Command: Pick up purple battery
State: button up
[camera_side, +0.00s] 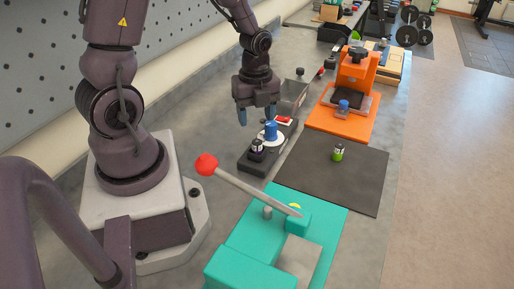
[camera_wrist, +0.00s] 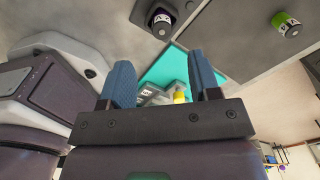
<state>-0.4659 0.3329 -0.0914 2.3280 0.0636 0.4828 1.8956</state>
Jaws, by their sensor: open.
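The purple battery (camera_side: 257,146) is a small dark cylinder with a pale band, standing upright at the near end of a black holder (camera_side: 250,165). It also shows at the top of the wrist view (camera_wrist: 161,22), with purple and white markings. My gripper (camera_side: 256,115) has two blue fingers pointing down, spread apart and empty. It hangs above the holder's left side, behind the battery in the side view and not touching it. In the wrist view the battery lies beyond the fingertips (camera_wrist: 162,68).
A blue cylinder (camera_side: 270,129) on a white disc and a red part (camera_side: 284,120) sit on the holder. A green battery (camera_side: 338,153) stands on a dark mat (camera_side: 350,185). A teal fixture with a red-knobbed lever (camera_side: 206,164) is nearer. An orange press (camera_side: 357,70) stands behind.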

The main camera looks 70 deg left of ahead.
aim_at(257, 141)
notch_tip(257, 141, down, 8)
jog(key=shift+w+f, duration=0.15)
dwell(0.4)
jog(key=shift+c, duration=0.3)
jog(key=c, duration=1)
